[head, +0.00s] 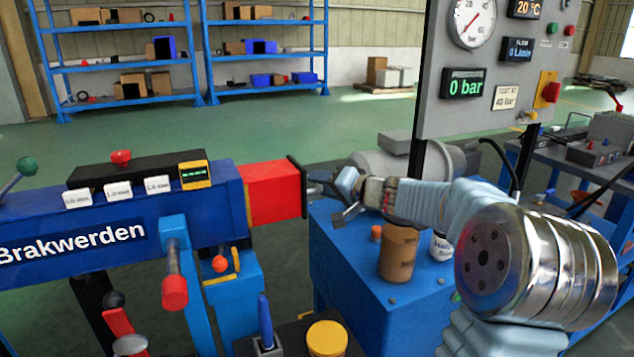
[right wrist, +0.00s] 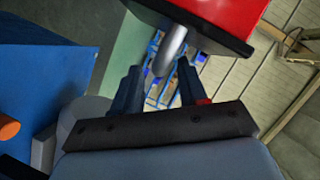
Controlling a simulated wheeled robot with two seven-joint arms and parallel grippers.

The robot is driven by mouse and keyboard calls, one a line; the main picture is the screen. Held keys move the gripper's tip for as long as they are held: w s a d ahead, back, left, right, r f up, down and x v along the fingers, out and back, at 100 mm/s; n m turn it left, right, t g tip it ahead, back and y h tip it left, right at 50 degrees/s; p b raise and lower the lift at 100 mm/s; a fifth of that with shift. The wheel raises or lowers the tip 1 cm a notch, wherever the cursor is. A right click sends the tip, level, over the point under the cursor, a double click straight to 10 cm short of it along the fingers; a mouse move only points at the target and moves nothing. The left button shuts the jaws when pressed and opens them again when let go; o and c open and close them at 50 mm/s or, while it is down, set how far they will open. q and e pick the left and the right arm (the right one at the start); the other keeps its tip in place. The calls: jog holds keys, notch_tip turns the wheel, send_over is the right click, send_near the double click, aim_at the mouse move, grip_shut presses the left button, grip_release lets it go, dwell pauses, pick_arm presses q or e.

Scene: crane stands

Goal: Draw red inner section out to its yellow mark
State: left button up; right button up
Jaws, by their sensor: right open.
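The red inner section (head: 273,194) sticks out a short way from the right end of the blue outer section (head: 120,222). A thin yellow band (head: 247,204) shows at the mouth between them; I cannot tell whether it is the mark. A dark end plate (head: 297,187) closes the red section. My right gripper (head: 330,188) is just right of that plate. In the right wrist view the open fingers (right wrist: 156,88) point toward a grey rounded handle (right wrist: 172,50) below the red end (right wrist: 215,18). The handle's tip lies between the fingertips, without clear contact. My left gripper is not in view.
A blue cabinet (head: 350,258) under my right gripper carries a brown can (head: 398,254) and a white cup (head: 441,246). A gauge panel (head: 488,75) reading 0 bar stands behind my right arm. Levers (head: 174,291) and a yellow-capped pot (head: 327,339) stand in front.

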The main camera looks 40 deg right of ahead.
jog(key=v, duration=1)
jog(key=shift+s+p, duration=0.3)
jog(key=shift+s, duration=0.1)
